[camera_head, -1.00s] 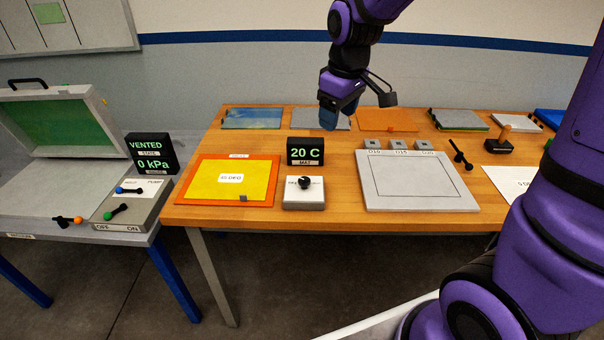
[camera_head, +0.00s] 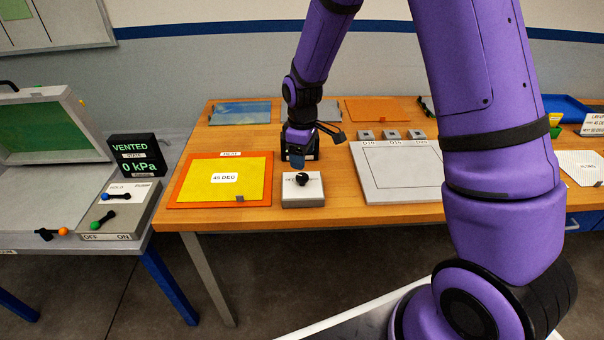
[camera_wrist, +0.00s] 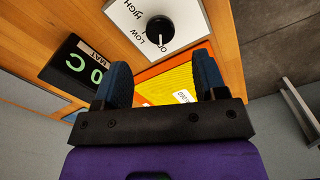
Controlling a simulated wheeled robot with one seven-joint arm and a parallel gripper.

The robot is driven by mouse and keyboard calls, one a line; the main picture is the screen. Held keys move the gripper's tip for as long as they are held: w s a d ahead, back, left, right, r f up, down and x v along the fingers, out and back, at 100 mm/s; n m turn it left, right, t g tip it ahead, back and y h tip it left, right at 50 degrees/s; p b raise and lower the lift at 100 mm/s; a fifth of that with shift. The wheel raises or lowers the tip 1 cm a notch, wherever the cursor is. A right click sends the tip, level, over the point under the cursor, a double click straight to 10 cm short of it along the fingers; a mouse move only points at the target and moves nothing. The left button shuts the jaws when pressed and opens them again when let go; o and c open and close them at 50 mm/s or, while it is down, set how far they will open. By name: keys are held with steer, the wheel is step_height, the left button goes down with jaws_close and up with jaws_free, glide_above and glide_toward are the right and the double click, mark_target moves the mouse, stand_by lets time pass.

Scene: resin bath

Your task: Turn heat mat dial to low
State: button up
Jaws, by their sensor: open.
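The heat mat dial is a black round knob (camera_wrist: 160,30) on a white-topped box (camera_head: 303,200), which stands near the table's front edge. In the wrist view the words HIGH, LOW and part of OFF are printed around the knob, and its white mark points towards OFF. The orange and yellow heat mat (camera_head: 188,197) lies to the left of the box. A black MAT display (camera_wrist: 62,65) shows in the wrist view; in the head view my gripper mostly hides it. My gripper (camera_head: 297,163) is open and empty above and behind the knob; its two blue fingers (camera_wrist: 162,80) are apart and not touching it.
A grey plate (camera_head: 374,188) lies right of the dial box, with several small grey blocks behind it. Flat sheets lie along the table's back. A vacuum station with a VENTED display (camera_head: 137,152) stands to the left.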

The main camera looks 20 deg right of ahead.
mark_target(302, 176)
step_height(302, 176, down, 7)
stand_by(0.3)
steer(key=c, duration=0.9)
